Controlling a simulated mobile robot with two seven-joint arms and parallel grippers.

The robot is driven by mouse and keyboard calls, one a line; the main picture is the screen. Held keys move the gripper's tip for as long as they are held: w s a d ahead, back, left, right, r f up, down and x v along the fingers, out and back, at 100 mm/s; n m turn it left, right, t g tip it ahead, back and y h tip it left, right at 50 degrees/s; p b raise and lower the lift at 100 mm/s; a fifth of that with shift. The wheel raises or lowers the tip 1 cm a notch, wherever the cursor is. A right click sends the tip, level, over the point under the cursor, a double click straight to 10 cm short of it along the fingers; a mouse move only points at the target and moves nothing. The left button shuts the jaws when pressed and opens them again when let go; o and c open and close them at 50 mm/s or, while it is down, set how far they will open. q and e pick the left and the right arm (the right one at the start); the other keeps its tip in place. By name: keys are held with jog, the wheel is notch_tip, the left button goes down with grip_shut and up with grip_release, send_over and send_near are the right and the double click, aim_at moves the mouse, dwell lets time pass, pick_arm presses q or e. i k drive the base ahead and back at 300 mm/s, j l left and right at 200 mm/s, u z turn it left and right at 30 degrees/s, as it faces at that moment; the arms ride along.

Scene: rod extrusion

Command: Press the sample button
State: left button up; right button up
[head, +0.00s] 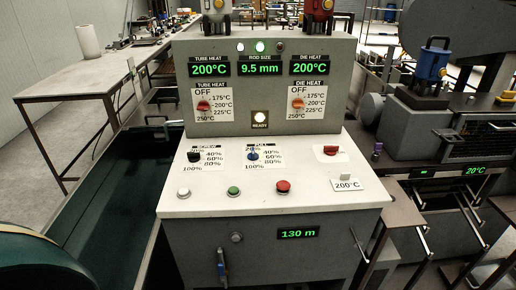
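The control console (320,200) stands in the middle of the view. Its sloped top has a white button (184,192), a green button (233,190) and a larger red button (282,186) in a row. Neither of my grippers is in view.
Knobs for screw (194,157) and pull (252,153) and a red switch (330,150) sit behind the buttons. A display (298,233) reads 130 m. A long table (75,80) stands at the left.

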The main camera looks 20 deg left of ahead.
aim_at(184, 192)
jog(key=u, duration=1.4)
